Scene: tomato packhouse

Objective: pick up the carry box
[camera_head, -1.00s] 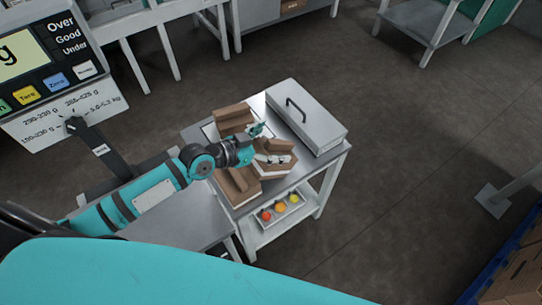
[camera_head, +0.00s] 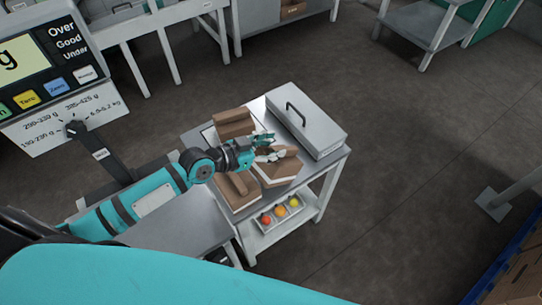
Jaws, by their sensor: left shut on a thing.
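Several brown carton-like carry boxes with raised ridges stand on a small grey metal table. One brown carry box (camera_head: 279,171) is at the table's front right, under the fingers of my left gripper (camera_head: 268,149). The left gripper comes in from the left and is shut on the top part of this box, partly covering it. I cannot tell whether the box is clear of the tabletop. Another brown box (camera_head: 238,190) is at the front left, and one (camera_head: 233,122) is at the back. My right gripper is not in view.
A grey lidded case (camera_head: 310,123) with a black handle covers the table's right side. A lower-shelf tray (camera_head: 268,227) holds red, orange and yellow tomatoes. A scale display (camera_head: 45,62) stands at upper left. Floor (camera_head: 420,160) right of the table is clear.

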